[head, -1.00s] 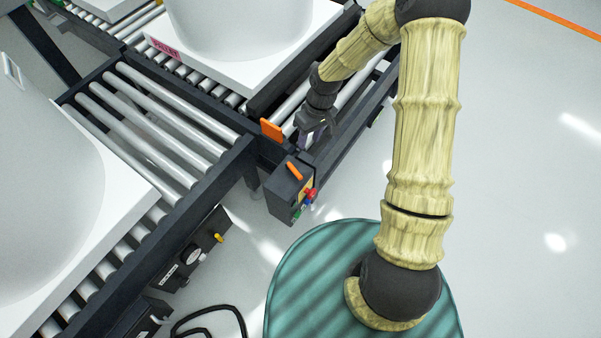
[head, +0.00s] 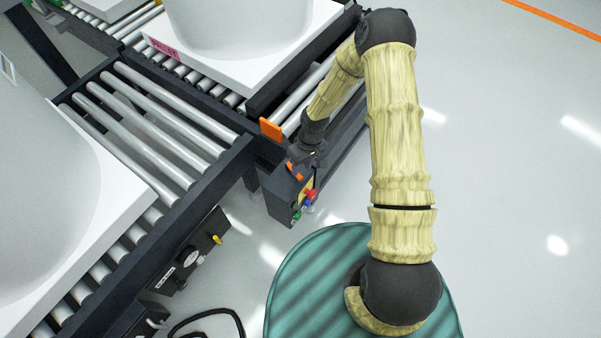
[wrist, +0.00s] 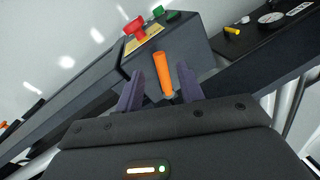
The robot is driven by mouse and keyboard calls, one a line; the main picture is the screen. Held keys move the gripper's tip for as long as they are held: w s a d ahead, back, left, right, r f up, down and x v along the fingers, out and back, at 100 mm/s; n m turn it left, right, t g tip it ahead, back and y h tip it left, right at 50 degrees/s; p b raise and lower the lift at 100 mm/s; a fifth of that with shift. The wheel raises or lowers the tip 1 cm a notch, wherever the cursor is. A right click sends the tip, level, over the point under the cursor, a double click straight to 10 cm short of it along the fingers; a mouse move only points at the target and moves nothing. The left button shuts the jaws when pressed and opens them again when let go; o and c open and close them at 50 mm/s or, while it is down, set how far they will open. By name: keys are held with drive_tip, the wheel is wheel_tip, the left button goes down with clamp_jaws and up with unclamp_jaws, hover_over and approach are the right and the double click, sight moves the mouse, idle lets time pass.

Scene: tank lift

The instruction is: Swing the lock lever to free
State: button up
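The lock lever is an orange bar (head: 294,171) on top of the dark control box (head: 281,203) at the conveyor's corner. In the wrist view the lever (wrist: 163,74) stands up between the two purple fingers of my gripper (wrist: 159,75), with a visible gap on each side. My gripper (head: 304,162) is open, right at the lever in the head view, and partly hides it. I cannot tell whether the lever's lower end touches anything of the gripper.
A red button (wrist: 135,27) and green ones sit on the box's panel. An orange plate (head: 271,130) stands at the roller frame just behind the box. White pallets with large white tanks rest on the rollers. A black cable (head: 208,313) lies on the floor.

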sight(300, 175)
drive_tip(key=shift+s+a+f, duration=0.1)
drive_tip(key=shift+a+f, duration=0.05)
drive_tip(key=shift+f, duration=0.75)
drive_tip(key=shift+s+a+f, duration=0.1)
drive_tip(key=shift+a+f, duration=0.05)
drive_tip(key=shift+f, duration=0.75)
drive_tip(key=shift+c, duration=0.2)
clamp_jaws()
